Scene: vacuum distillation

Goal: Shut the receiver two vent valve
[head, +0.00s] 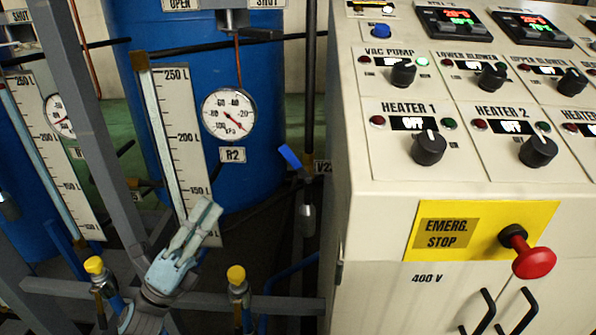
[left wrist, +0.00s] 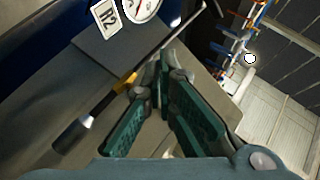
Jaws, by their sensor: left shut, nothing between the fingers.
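A valve with a blue lever (head: 289,157) sits on a thin vertical pipe right of the blue receiver tank (head: 262,110) marked R2. The lever is tilted, its upper end to the left. I cannot tell for sure that this is the vent valve. My left gripper (head: 208,211) is shut and empty, in front of the R2 level scale, left of and below the lever. In the left wrist view the closed fingers (left wrist: 163,70) show near a brass fitting (left wrist: 124,83). My right gripper is out of view.
The white control cabinet (head: 390,245) with a red emergency stop (head: 534,262) closes off the right side. Grey frame bars and two yellow-capped fittings (head: 94,265) (head: 236,273) stand around my left arm. OPEN and SHUT tags show at the top.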

